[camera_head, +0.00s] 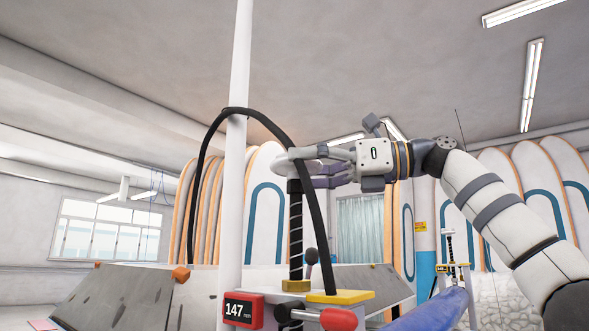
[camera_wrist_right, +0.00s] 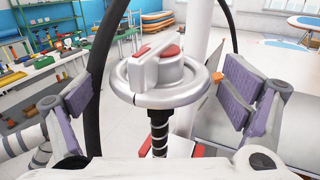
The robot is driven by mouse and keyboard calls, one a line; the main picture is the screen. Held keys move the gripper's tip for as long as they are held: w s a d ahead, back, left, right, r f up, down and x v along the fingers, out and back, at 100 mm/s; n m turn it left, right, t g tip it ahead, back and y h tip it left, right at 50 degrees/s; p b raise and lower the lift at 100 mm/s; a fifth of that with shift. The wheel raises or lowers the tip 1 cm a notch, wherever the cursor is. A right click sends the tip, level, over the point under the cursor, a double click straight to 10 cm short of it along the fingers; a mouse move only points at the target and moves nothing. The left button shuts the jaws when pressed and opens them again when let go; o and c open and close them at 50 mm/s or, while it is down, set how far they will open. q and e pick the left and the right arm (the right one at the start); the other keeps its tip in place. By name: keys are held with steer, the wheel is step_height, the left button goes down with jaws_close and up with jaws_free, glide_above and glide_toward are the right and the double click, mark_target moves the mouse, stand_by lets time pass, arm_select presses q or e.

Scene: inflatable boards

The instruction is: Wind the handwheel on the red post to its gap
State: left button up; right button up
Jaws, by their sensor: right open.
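The silver handwheel (camera_wrist_right: 165,97) has a raised bar and red parts on its hub. It sits on top of a black threaded screw (camera_wrist_right: 159,132), which stands upright in the head view (camera_head: 295,235). In the head view the wheel (camera_head: 287,161) is partly hidden by my right gripper (camera_head: 309,166). In the right wrist view my right gripper (camera_wrist_right: 168,78) is open, with purple pads on both sides of the wheel and visible gaps to its rim. A red display (camera_head: 241,310) reads 147. My left gripper is not in view.
A white pole (camera_head: 235,170) rises beside the screw. A black hose (camera_head: 262,117) arches over from the pole's left and passes close to my right gripper. A red-knobbed lever (camera_head: 338,319) and a yellow plate (camera_head: 340,296) are below. Tall boards (camera_head: 265,200) stand behind.

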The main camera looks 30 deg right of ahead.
steer(key=v, duration=1)
steer(key=shift+d, duration=0.25)
